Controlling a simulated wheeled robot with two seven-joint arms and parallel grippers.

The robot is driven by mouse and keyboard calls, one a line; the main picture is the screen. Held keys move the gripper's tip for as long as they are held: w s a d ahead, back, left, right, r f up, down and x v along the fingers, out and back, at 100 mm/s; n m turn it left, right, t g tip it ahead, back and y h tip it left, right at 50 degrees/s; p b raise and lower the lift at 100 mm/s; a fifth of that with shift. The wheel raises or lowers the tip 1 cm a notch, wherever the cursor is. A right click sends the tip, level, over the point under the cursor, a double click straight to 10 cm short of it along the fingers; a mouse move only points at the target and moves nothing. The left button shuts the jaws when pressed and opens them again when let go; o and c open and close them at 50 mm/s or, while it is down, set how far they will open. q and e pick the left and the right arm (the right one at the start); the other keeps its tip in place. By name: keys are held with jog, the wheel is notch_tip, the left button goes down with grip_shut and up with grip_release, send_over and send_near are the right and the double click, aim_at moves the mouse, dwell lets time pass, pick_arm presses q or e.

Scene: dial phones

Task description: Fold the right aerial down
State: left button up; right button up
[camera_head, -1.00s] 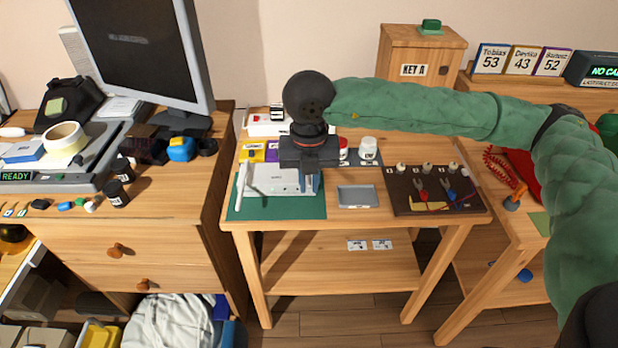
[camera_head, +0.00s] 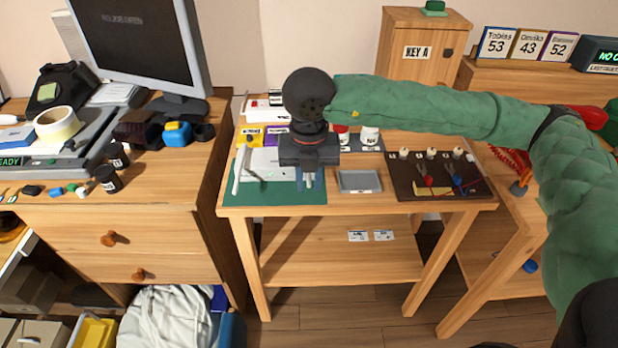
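A white box-shaped device (camera_head: 270,164) lies on a green mat (camera_head: 240,198) at the left of the middle table. A white aerial (camera_head: 239,169) stands at its left side. My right gripper (camera_head: 309,182) points down at the device's right end, over the mat's right part. Its fingers are small and close together; whether they hold anything is unclear. The right aerial cannot be made out, and the gripper covers that end of the device. My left gripper is not in view.
A grey tray (camera_head: 359,189) lies right of the mat. A dark board with tools (camera_head: 407,190) lies farther right. White and red jars (camera_head: 370,137) stand behind the tray. A monitor (camera_head: 140,45) stands on the left desk. A wooden cabinet marked KEY A (camera_head: 420,75) stands behind.

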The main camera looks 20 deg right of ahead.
jog(key=shift+o, duration=1.3)
jog(key=shift+r+p, duration=0.85)
jog(key=shift+r, duration=2.15)
